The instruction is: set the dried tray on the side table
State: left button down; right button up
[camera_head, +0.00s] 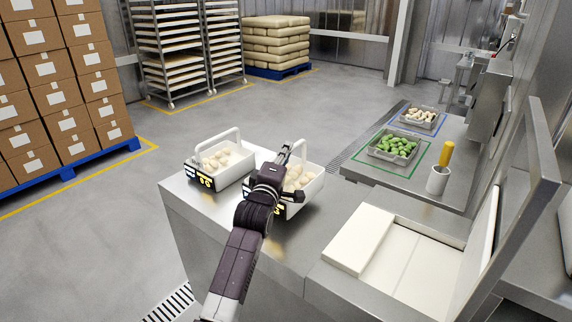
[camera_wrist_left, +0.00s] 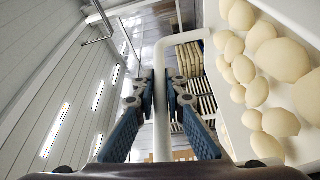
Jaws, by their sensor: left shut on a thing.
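Two white handled trays of pale round pasta are on the steel side table (camera_head: 190,196). The left tray (camera_head: 243,166) stands upright with a dark label with yellow marks on its front. The right tray (camera_head: 312,190) is partly hidden behind my left arm. My left gripper (camera_head: 285,153) is at this right tray's handle. In the left wrist view, its two blue-padded fingers (camera_wrist_left: 160,108) are shut on the white handle (camera_wrist_left: 162,62), with the pasta to the right. I cannot tell whether this tray touches the table. My right gripper is not in view.
A white open bin with a lid (camera_head: 361,238) lies at the front right. Behind it, a counter holds a metal tray of green pasta (camera_head: 393,148), a tray of pale pasta (camera_head: 419,117) and a white cup (camera_head: 437,180). Boxes (camera_head: 65,120) and racks stand at the back left.

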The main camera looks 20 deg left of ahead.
pick_arm(q)
notch_tip(320, 180, down, 4)
jog(key=shift+r, duration=0.15)
jog(key=shift+f, duration=0.2)
jog(key=c, duration=2)
grip_release()
